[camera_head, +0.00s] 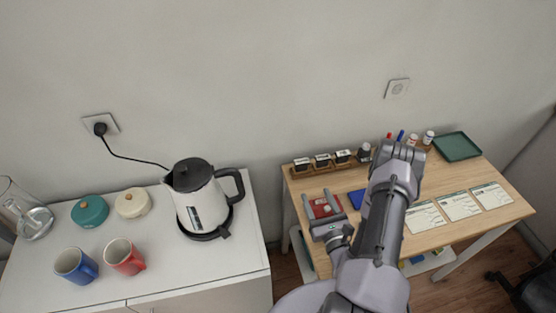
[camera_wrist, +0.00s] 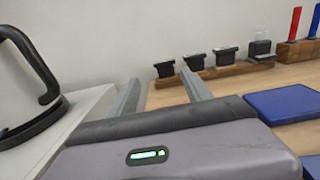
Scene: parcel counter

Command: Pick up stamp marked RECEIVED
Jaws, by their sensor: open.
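Several black stamps stand upright in a wooden rack (camera_head: 328,169) at the back left of the table. In the head view they are the left stamp (camera_head: 301,163), the middle stamp (camera_head: 322,160) and the right stamp (camera_head: 343,156). The wrist view also shows them: left (camera_wrist: 164,69), middle (camera_wrist: 195,62), right (camera_wrist: 225,57). Their markings are too small to read, so I cannot tell which says RECEIVED. My gripper (camera_head: 321,197) is open and empty over the table's left side, in front of the rack. Its spread fingers also show in the wrist view (camera_wrist: 158,74), pointing towards the rack.
A red pad (camera_head: 325,206) lies by my gripper and a blue pad (camera_wrist: 285,103) to its right. Pens, small bottles and a green tray (camera_head: 457,146) stand farther right, with paper forms (camera_head: 461,206) in front. A kettle (camera_head: 200,205) and mugs occupy the left counter.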

